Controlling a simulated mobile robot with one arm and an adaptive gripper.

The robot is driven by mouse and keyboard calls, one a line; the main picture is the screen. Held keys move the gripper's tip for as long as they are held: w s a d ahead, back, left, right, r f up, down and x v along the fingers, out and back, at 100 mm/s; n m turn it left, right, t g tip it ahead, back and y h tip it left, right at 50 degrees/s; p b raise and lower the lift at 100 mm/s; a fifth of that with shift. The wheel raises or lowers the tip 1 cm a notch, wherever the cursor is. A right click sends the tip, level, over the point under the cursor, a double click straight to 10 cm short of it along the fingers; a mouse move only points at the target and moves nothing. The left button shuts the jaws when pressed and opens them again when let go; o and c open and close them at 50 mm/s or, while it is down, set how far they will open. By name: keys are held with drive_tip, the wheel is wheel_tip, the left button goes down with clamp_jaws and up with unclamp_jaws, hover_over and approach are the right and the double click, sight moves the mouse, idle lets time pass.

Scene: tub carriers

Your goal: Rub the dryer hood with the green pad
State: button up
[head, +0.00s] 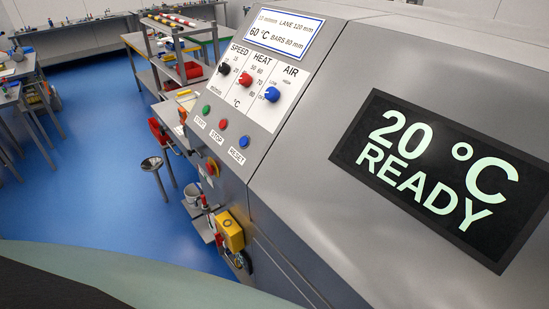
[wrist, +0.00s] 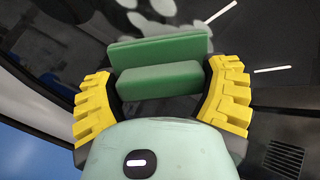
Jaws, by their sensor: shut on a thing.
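The dryer hood (head: 350,60) is the large grey metal housing that fills the right of the head view, with a dark display reading "20 °C READY" (head: 435,170). In the wrist view my gripper (wrist: 162,92) has yellow ridged fingers and is shut on the green pad (wrist: 158,52). The pad is a green block with a wider plate at its far side. Beyond the pad is a dark surface with blurred pale patches and white strokes; I cannot tell whether the pad touches it. Neither gripper nor pad shows in the head view.
The control panel has SPEED, HEAT and AIR knobs (head: 246,79) and START, STOP and RESET buttons (head: 223,124). A yellow box (head: 230,232) sticks out from the machine's side. A shelf rack (head: 165,60) and benches stand behind. Blue floor (head: 90,140) is open at left.

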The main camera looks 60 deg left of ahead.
drive_tip(key=shift+d+b, duration=0.35)
drive_tip(key=shift+b, duration=0.55)
drive_tip(key=shift+w+r, duration=0.1)
drive_tip(key=shift+w+r, duration=0.8)
drive_tip(key=shift+w, duration=0.05)
drive_tip(key=shift+a+r+p, duration=0.15)
drive_tip(key=shift+a+p, duration=0.05)
drive_tip(key=shift+p, duration=0.55)
drive_tip(key=a+p, duration=0.1)
drive_tip(key=p, duration=0.2)
drive_tip(key=p, duration=0.2)
drive_tip(key=shift+s+a+p, duration=0.1)
drive_tip(key=shift+a+p, duration=0.25)
drive_tip(key=a+p, duration=0.2)
drive_tip(key=p, duration=0.2)
drive_tip(key=shift+f, duration=0.2)
